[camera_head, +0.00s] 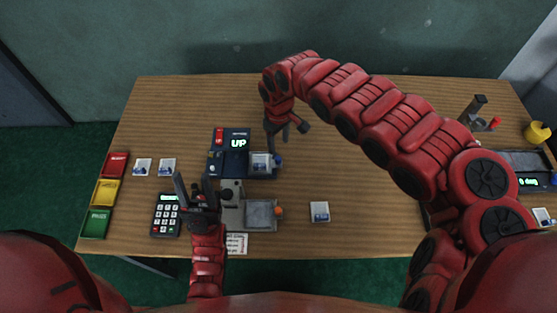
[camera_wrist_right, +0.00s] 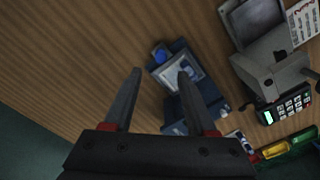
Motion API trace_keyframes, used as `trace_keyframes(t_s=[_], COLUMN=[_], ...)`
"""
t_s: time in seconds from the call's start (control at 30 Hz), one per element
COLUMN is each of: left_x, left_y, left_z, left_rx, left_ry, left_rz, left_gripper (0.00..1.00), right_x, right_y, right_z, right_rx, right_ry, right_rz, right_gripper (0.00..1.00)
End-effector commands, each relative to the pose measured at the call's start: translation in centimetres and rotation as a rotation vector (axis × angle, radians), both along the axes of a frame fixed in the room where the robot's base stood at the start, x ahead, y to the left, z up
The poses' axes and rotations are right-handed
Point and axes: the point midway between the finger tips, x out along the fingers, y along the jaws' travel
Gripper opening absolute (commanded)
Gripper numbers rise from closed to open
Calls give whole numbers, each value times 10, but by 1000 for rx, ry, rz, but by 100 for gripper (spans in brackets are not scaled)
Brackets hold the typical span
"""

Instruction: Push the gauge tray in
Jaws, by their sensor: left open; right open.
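I take this as the gauge tray; no label is readable. My right gripper (camera_head: 287,138) is open and empty above the tray's knob end. In the right wrist view the knob (camera_wrist_right: 160,53) shows between the open fingers (camera_wrist_right: 160,75), apparently below them. My left gripper (camera_head: 195,183) is open and empty, left of the grey device.
A keypad (camera_head: 166,214) and red, yellow and green bins (camera_head: 104,195) are left. A loose card (camera_head: 319,211) lies right of the grey tray. Table right of the blue knob is clear.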

Motion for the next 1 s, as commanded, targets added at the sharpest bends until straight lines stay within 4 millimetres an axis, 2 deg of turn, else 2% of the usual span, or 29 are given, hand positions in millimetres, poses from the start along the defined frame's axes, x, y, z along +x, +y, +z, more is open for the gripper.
trace_keyframes(t_s=[0.03, 0.2, 0.4, 0.53, 0.8, 1.0], left_x=[0, 0, 0, 0, 0, 0], left_y=[0, 0, 0, 0, 0, 0], left_z=[6, 8, 9, 9, 9, 9], left_rx=[0, 0, 0, 0, 0, 0], left_ry=[-1, -1, -1, -1, -1, -1], left_rz=[0, 0, 0, 0, 0, 0], left_gripper=[50, 50, 50, 50, 50, 50], right_x=[-3, -4, -1, -2, -1, -1], right_y=[2, 1, 2, 1, 0, 0], right_z=[-11, -48, -72, -79, -80, -80], right_rx=[0, -1, 1, -1, -1, -1], right_ry=[10, 9, 4, 4, 1, 1], right_rz=[1, 1, 2, 1, 1, 1], right_gripper=[57, 57, 57, 57, 57, 21])
